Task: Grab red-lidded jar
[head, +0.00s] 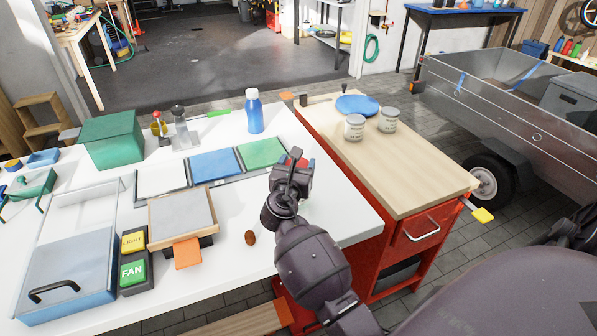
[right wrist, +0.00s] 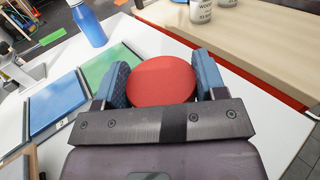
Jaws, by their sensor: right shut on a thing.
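The red-lidded jar shows in the right wrist view as a round red lid (right wrist: 161,80) seen from above, between two blue finger pads. My right gripper (right wrist: 161,84) is shut on it, with one pad against each side. In the head view my right gripper (head: 300,160) is over the white bench's right part, and only a small bit of red shows past it. The jar's body is hidden, so I cannot tell whether it touches the bench. My left gripper is not in view.
A blue bottle (head: 254,112) stands behind the gripper. Flat blue (head: 214,164) and green (head: 262,153) panels lie to its left. A red cart (head: 400,185) with a wooden top, carrying two cans (head: 354,128) (head: 389,120), stands to the right. A brown nut-like thing (head: 250,238) lies in front.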

